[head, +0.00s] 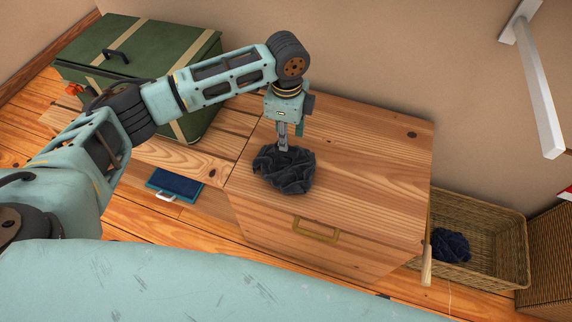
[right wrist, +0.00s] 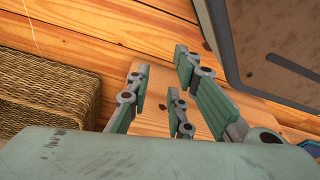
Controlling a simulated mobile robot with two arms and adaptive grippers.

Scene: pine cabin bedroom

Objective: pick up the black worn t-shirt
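The black worn t-shirt (head: 288,176) lies crumpled in a loose heap on the wooden cabinet top (head: 365,165), near its left front. My left gripper (head: 283,146) points straight down over the back of the heap, its fingertips at the cloth. It is seen nearly edge-on, so I cannot tell whether the fingers are closed on the fabric. The right wrist view shows my right gripper (right wrist: 163,95) with its fingers spread and nothing between them. The t-shirt is not seen in that view.
A wicker basket (head: 512,246) with dark blue cloth (head: 450,245) stands right of the cabinet. A green trunk (head: 170,45) stands at the back left. A blue flat object (head: 175,184) lies on the left. The cabinet top's right side is bare.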

